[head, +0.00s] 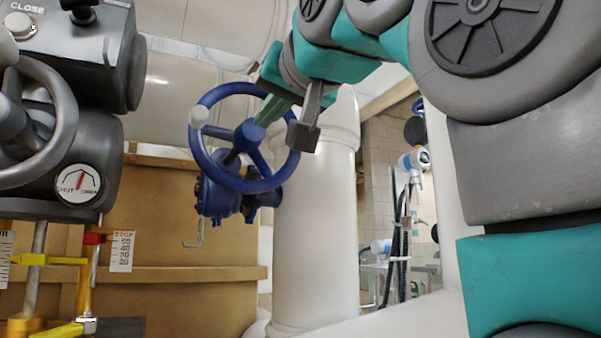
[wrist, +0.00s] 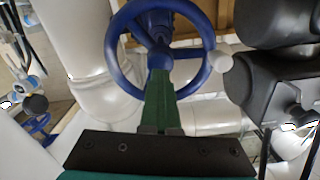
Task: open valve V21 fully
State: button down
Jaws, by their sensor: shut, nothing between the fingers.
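A blue handwheel (head: 196,150) with a white knob (head: 200,117) on its rim sits on a blue valve body (head: 216,200), beside a white vertical pipe. No V21 label is readable. The wheel also shows in the wrist view (wrist: 118,38), with its knob (wrist: 221,61) at right. My gripper (head: 265,117) is in front of the wheel, its green fingers pointing at the hub. In the wrist view, my gripper (wrist: 160,72) is shut and empty, its tips just below the hub. I cannot tell whether the tips touch the hub or a spoke. The fingers hide part of the wheel.
A grey actuator (head: 100,150) with its own grey handwheel (head: 68,110), a CLOSE button (head: 19,25) and a shut/open dial (head: 78,184) stands at left. A white pipe (head: 315,230) rises behind the wheel. Tan ledges (head: 190,273) lie below left.

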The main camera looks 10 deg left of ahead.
jog(key=n, duration=0.7)
jog(key=shift+n, duration=4.4)
jog(key=c, duration=1.6)
grip_release()
jog(key=shift+c, duration=1.2)
grip_release()
jog(key=b+v, duration=0.1)
jog(key=v, duration=0.5)
jog(key=shift+s+d, duration=0.15)
jog(key=shift+s, duration=0.05)
